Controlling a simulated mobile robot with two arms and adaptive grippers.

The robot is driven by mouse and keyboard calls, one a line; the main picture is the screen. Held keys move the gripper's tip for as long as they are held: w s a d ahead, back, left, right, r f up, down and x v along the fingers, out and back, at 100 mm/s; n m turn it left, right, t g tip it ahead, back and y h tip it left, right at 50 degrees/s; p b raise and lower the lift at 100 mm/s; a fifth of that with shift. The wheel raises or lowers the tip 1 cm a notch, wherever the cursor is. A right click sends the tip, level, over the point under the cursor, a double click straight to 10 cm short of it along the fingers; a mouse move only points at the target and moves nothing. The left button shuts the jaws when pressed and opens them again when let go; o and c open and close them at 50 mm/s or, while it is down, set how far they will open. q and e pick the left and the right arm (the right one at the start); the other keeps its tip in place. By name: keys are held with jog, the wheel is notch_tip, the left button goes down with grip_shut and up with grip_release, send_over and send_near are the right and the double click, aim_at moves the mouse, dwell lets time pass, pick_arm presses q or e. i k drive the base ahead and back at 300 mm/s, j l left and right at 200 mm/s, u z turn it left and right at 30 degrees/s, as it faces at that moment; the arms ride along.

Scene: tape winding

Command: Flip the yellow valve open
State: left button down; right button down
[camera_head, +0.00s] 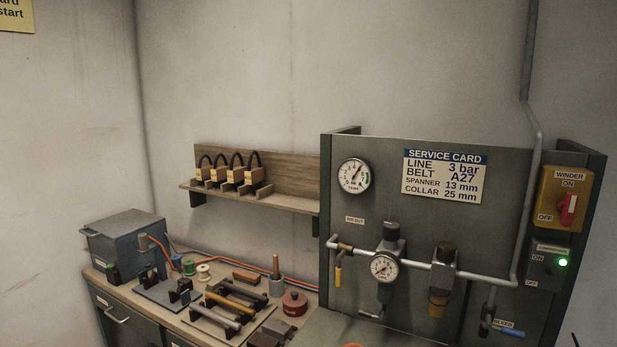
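The yellow valve handle (338,275) hangs straight down from a small brass-coloured fitting (345,247) near the left end of the grey pipe (410,263) on the dark panel. A small label (354,220), which seems to read "AIR OUT", sits above it. A round gauge (383,267) on a regulator is just right of the valve. Neither of my grippers shows in the head view, and nothing touches the yellow handle.
A blue-handled valve (508,328) is at the panel's lower right. A winder switch box (565,200) and a compressor switch with a green light (549,264) are at right. The bench left of the panel (265,318) is crowded with tools. A shelf (250,199) holds several padlocks.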

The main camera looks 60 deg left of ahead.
aim_at(338, 268)
jog(key=u, duration=1.8)
